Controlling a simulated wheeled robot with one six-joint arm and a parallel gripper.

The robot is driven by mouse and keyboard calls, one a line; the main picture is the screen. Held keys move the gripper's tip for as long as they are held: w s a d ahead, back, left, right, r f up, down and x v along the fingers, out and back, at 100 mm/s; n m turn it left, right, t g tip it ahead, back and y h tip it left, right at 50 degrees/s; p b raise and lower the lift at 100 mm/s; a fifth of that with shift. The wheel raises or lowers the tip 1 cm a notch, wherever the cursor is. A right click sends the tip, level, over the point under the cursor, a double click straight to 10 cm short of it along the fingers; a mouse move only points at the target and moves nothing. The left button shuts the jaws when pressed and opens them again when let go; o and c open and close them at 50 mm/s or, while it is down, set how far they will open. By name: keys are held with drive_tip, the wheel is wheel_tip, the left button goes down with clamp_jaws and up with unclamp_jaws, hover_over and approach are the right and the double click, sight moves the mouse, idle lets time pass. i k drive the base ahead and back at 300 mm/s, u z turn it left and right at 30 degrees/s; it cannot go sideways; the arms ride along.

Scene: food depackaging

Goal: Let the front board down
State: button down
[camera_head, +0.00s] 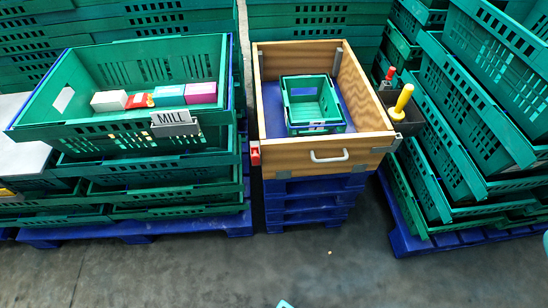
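The front board (290,158) is the wooden front wall of a wooden box on a stack of blue pallets. It stands upright and closes the box's near side. A pale handle (329,156) is fixed on its middle. A red latch (255,154) sits at its left end, and a grey metal fitting (394,143) is at its right end. A small green crate (316,129) stands inside the box behind the board.
A dark holder (406,119) with yellow- and red-handled tools hangs on the box's right side. Green crates on blue pallets stand close on both sides; the left top crate (112,133) holds several small packages and bears a "MILL" sign. The grey floor (300,265) in front is mostly clear.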

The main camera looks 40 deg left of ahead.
sight(283, 159)
drive_tip(key=u, duration=0.35)
drive_tip(key=i, duration=1.3)
drive_tip(key=u, duration=0.6)
